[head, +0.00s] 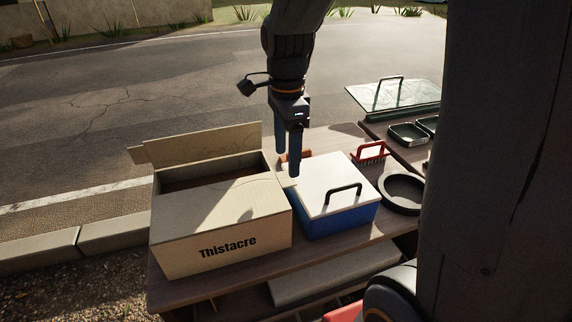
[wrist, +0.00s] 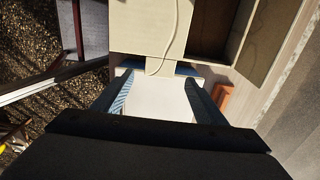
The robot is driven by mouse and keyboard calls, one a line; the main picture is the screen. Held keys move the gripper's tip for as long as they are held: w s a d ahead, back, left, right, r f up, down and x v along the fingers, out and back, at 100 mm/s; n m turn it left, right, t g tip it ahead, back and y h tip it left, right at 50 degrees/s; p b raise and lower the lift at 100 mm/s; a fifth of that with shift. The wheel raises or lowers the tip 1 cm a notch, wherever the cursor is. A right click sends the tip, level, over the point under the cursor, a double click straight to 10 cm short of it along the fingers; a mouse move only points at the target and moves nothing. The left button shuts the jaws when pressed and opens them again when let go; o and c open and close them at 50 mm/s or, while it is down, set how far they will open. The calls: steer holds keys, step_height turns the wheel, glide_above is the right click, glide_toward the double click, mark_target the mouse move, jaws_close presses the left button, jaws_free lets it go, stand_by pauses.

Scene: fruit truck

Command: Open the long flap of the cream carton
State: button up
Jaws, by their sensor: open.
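The cream carton (head: 222,258), marked "Thistacre", stands at the left of the wooden table. Its far long flap (head: 205,146) stands raised. Its near long flap (head: 215,200) lies flat over the front half and also shows in the wrist view (wrist: 143,25). The dark interior is exposed behind it. A narrow short flap (wrist: 160,68) juts out at the carton's right end, over the white-lidded box. My gripper (head: 287,163) is open and empty, pointing down beside this end. In the wrist view, my gripper (wrist: 160,98) has the white lid below and between its fingers.
The blue box with a white lid (head: 335,187) and black handle stands right of the carton. Beyond it are a red-handled brush (head: 371,151), a black round pan (head: 402,192) and a glass-like lid (head: 395,94). An orange-red item (wrist: 225,92) lies behind the box.

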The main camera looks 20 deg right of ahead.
mark_target(286, 177)
steer(key=shift+a+f, duration=0.1)
steer(key=shift+f, duration=2.3)
steer(key=c, duration=1.5)
steer(key=shift+w+r, duration=0.1)
